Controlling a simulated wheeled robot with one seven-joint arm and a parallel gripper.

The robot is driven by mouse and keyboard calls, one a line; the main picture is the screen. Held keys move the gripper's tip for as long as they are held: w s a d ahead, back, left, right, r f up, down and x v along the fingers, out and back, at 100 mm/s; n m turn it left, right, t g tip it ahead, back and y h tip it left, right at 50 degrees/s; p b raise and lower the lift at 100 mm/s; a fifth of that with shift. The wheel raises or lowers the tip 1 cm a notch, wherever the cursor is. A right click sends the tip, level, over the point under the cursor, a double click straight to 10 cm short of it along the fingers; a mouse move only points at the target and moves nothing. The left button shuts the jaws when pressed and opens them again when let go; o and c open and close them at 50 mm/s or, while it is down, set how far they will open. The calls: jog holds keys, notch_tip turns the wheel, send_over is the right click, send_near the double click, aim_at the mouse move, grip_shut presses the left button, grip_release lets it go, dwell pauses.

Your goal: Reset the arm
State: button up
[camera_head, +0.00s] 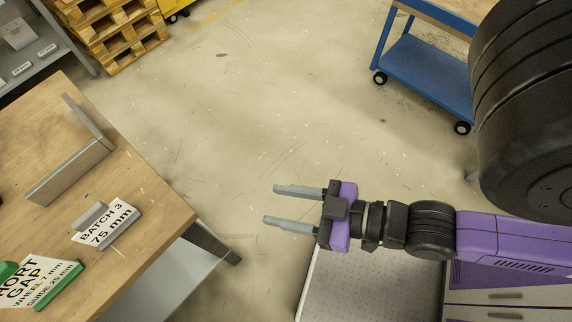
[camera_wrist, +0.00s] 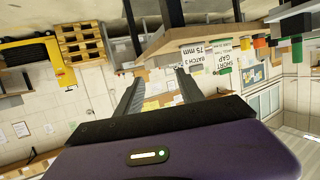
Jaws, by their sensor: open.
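My gripper (camera_head: 270,205) is open and empty in the head view. Its two grey fingers point left, apart from each other, over the open floor and to the right of the wooden table (camera_head: 150,245). My purple arm reaches in from the right edge. In the wrist view the two fingers (camera_wrist: 157,88) also show spread with nothing between them. The room appears upside down there, with the table behind the fingertips.
On the table stand a grey metal angle piece (camera_head: 72,172), a "BATCH 3 75 mm" sign (camera_head: 108,222) and a "SHORT GAP" sign (camera_head: 40,282). A blue cart (camera_head: 425,72) stands at the top right, wooden pallets (camera_head: 115,35) at the top left. The floor (camera_head: 245,110) between is clear.

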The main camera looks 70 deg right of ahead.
jog(key=shift+s+d+r+h, duration=0.15)
jog(key=shift+s+r, duration=0.35)
jog(key=shift+s, duration=0.2)
jog(key=shift+s+d+r+h, duration=0.15)
jog(key=shift+s+r, duration=0.35)
jog(key=shift+s, duration=0.15)
